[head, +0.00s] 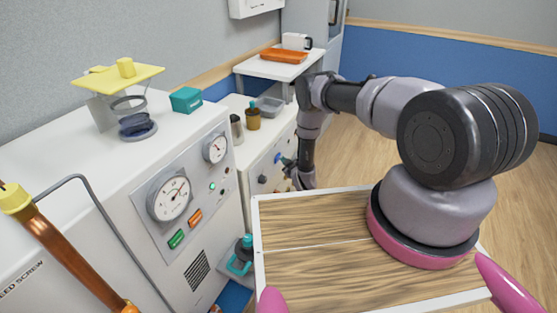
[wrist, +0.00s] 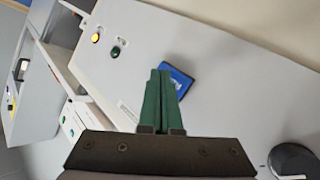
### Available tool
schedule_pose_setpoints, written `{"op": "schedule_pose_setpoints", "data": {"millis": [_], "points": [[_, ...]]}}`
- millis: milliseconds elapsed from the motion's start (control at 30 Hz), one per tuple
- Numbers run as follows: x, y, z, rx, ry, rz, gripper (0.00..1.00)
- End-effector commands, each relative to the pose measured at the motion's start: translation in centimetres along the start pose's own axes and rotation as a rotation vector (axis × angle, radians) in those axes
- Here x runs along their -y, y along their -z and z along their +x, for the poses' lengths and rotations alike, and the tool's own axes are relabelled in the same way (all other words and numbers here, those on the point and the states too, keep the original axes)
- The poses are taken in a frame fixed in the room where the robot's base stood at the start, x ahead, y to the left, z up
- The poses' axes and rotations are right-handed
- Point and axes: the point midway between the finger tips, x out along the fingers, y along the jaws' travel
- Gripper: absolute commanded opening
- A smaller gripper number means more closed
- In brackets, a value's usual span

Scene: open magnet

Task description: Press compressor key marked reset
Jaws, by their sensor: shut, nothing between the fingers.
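A white cabinet with a sloped front panel (head: 183,203) stands at the left in the head view. It carries two round gauges, a green key (head: 176,239) and an orange key (head: 195,218); their markings are too small to read. My gripper (head: 284,160) is beyond this cabinet, by the front of a second white cabinet (head: 252,168). In the wrist view my gripper's green fingers (wrist: 160,98) are together and empty, in front of a blue patch (wrist: 178,82) on a pale surface. A yellow button (wrist: 96,38) and a dark green button (wrist: 116,50) show up and left of the fingers.
A yellow plate (head: 118,77) over a clear funnel, a teal box (head: 186,100) and a copper pipe (head: 75,255) are at the first cabinet. A shelf with an orange tray (head: 284,56) stands behind. Wooden floor is open at the right.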

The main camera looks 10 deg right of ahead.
Motion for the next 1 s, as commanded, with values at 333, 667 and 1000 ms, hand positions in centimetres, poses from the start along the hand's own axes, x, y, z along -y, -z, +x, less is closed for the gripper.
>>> {"op": "schedule_pose_setpoints", "data": {"millis": [333,667,1000], "points": [[0.11,0.08,0.13,0.001,0.0,0.0,0.0],[0.32,0.28,0.4,0.001,0.0,0.0,0.0],[0.44,0.46,0.6,0.0,0.0,0.0,0.0]]}}
